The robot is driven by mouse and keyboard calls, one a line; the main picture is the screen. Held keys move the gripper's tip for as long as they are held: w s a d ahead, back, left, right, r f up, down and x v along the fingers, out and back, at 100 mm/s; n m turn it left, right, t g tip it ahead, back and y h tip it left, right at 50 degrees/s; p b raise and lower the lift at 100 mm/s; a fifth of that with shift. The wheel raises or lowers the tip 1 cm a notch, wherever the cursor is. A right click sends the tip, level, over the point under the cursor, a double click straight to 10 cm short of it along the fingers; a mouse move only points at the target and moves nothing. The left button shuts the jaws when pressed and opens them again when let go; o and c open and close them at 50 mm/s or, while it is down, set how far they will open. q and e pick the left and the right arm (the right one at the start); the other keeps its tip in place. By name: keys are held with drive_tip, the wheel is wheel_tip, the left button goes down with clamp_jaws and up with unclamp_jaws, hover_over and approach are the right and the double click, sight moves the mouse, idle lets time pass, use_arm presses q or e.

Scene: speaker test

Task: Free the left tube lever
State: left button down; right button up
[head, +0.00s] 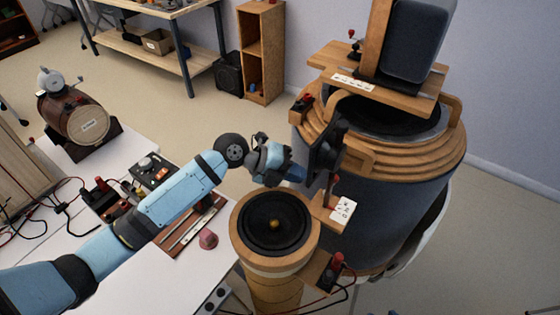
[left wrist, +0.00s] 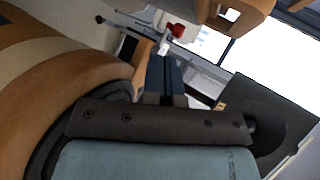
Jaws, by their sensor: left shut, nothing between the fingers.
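The narrow wooden tube (head: 275,262) stands upright at bottom centre, with a black speaker cone (head: 270,212) facing up in its top. A wooden bracket with a white marked card (head: 343,209) sticks out from its right side. A small upright lever (head: 333,188) seems to stand beside the card, its top close to my gripper. My left gripper (head: 336,155) is beyond the tube, beside the big drum; it is shut and empty. In the left wrist view its fingers (left wrist: 164,78) are together, apart from a red knob (left wrist: 177,30) ahead. Whether they touch the lever cannot be told.
The big wood-ringed drum (head: 385,215) is close on the right, with a wooden bridge (head: 420,98) and dark panel above. A red terminal (head: 337,262) with cables is at the tube's lower right. The white table (head: 150,285) holds electronics and a barrel (head: 85,122).

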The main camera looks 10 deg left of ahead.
use_arm(q)
drive_tip(key=w+d+f+p, duration=0.1)
drive_tip(key=d, duration=0.4)
drive_tip(key=shift+w+d+p, duration=0.25)
drive_tip(key=shift+d+p, duration=0.1)
drive_tip(key=shift+d, duration=0.05)
use_arm(e)
drive_tip(key=r, duration=0.2)
drive_tip(key=shift+w+r, duration=0.35)
use_arm(q)
drive_tip(key=shift+f, duration=0.1)
use_arm(e)
drive_tip(key=shift+f, duration=0.15)
